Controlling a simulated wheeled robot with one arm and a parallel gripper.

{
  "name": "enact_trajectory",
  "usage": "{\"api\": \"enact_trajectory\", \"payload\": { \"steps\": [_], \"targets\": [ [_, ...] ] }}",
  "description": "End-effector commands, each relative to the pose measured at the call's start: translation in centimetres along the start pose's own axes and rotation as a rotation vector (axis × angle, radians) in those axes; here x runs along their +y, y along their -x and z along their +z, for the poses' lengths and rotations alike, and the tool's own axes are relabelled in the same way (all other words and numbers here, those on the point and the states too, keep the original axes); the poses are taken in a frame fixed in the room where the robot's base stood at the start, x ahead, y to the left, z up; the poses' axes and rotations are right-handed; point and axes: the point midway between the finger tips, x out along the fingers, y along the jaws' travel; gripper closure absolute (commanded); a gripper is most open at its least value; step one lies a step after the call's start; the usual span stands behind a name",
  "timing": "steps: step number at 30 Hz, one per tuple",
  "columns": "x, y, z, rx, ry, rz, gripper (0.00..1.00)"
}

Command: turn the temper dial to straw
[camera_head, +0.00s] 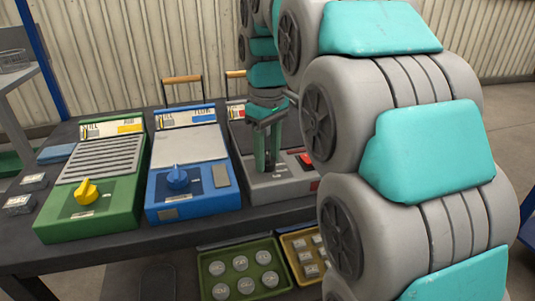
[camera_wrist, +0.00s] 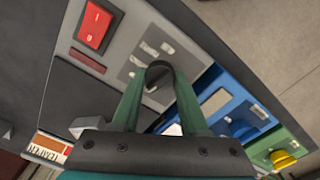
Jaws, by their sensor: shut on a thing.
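The grey temper unit (camera_head: 285,187) stands at the right end of the row on the dark bench, partly hidden by my arm. In the wrist view it shows a TEMPER label (camera_wrist: 47,148) and a red rocker switch (camera_wrist: 95,26). My gripper (camera_wrist: 160,72) points down at its dial plate, with its green fingers shut on the dark temper dial (camera_wrist: 154,86). The fingers cover most of the dial. Small pale marks (camera_wrist: 150,49) sit around it, too blurred to read, so I cannot tell which one it points to. In the head view my gripper (camera_head: 266,163) hides the dial.
Left of the temper unit are a blue unit (camera_head: 186,151) with a blue knob (camera_head: 178,178) and a green unit (camera_head: 93,175) with a yellow knob (camera_head: 86,192). A green tray of round pieces (camera_head: 208,273) and a yellow tray (camera_head: 289,245) lie lower, in front.

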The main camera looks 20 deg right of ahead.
Motion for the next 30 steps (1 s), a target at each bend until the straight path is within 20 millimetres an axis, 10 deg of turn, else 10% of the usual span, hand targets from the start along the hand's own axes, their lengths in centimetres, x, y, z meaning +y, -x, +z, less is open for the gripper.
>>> {"api": "enact_trajectory", "payload": {
  "steps": [30],
  "targets": [
    [0.01,-0.02,-0.03,0.001,-0.461,0.000,1.00]
  ]
}}
